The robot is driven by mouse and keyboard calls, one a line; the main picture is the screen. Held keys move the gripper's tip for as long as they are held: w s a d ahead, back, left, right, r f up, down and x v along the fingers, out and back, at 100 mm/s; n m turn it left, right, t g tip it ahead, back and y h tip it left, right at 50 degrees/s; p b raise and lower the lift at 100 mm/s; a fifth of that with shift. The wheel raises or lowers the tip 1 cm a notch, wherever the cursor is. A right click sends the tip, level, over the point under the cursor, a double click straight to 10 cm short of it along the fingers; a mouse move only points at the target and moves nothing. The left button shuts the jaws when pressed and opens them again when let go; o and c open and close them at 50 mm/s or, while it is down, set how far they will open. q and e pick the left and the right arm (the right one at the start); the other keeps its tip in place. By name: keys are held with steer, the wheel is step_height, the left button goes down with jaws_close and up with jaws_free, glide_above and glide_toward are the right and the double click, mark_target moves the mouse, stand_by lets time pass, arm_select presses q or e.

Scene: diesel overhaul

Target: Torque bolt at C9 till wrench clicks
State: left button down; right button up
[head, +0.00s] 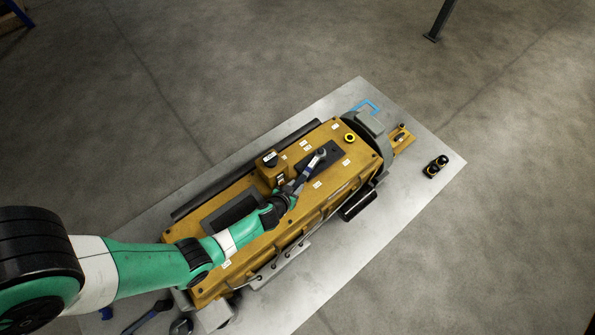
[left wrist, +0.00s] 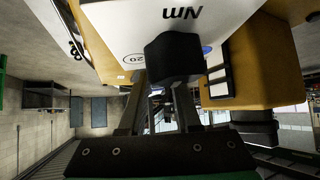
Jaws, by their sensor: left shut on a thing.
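A torque wrench (head: 309,168) with a blue and white shaft lies over the top of the yellow engine (head: 332,180). My left gripper (head: 291,190) is shut on the wrench's near end. The wrench head reaches a dark plate (head: 332,151) on the engine top. In the left wrist view my left gripper's fingers (left wrist: 158,105) show beside a dark block (left wrist: 173,58), in front of a white surface marked "Nm". The small white tags on the engine are too small to read, so I cannot tell which is C9. The bolt under the wrench head is hidden.
The engine lies on a pale metal plate (head: 420,155). A raised yellow box (head: 270,170) stands close to my left gripper. A black and yellow ring (head: 349,138) sits on the engine top. Small dark parts (head: 437,167) stand at right. Tools (head: 148,316) lie at lower left.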

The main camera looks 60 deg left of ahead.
arm_select(q)
steer(key=shift+a, duration=0.2)
steer(key=shift+s+a+m+h+p, duration=0.2)
steer(key=shift+a+m+h+p, duration=0.15)
steer(key=shift+p, duration=0.2)
steer(key=shift+s+a+m+p, duration=0.1)
steer(key=shift+a+m+p, duration=0.15)
steer(key=shift+a+p, duration=0.35)
steer(key=shift+d, duration=0.1)
steer(key=shift+s+a+r+t+h+p, duration=0.15)
steer(key=shift+a+t+h+p, duration=0.2)
steer(key=shift+p, duration=0.5)
steer(key=shift+m, duration=0.3)
steer(key=shift+a, duration=0.15)
